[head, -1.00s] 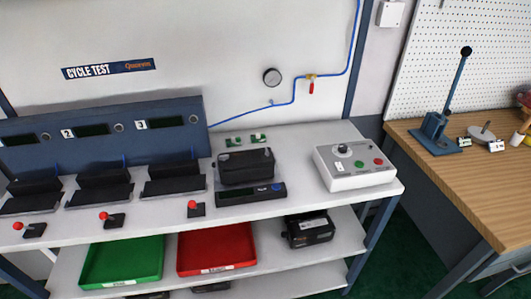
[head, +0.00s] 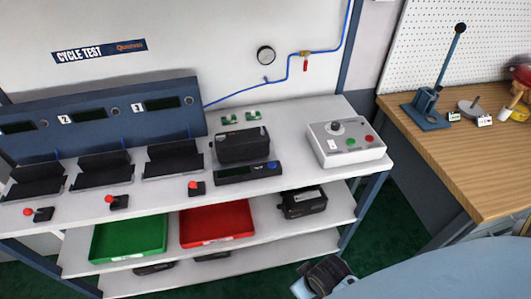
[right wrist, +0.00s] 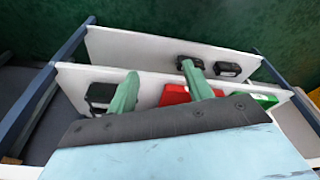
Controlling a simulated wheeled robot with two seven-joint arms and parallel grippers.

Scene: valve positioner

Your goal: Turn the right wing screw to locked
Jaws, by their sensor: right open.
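A black box-shaped unit (head: 242,146), which may be the valve positioner, stands on the white bench top in the head view. A black display unit (head: 247,173) is in front of it. No wing screw can be made out at this size. My right gripper (right wrist: 160,70) is open in the right wrist view, its two green fingers apart with nothing between them. It points toward the bench shelves, clear of the black unit. My right arm enters the head view at lower right. My left gripper is out of view.
A grey control box (head: 345,145) stands at the bench's right end. Below are a green tray (head: 128,240), a red tray (head: 217,223) and another black unit (head: 303,204). Three black cradles stand at left. A wooden table (head: 470,170) with a lever press (head: 430,105) is at right.

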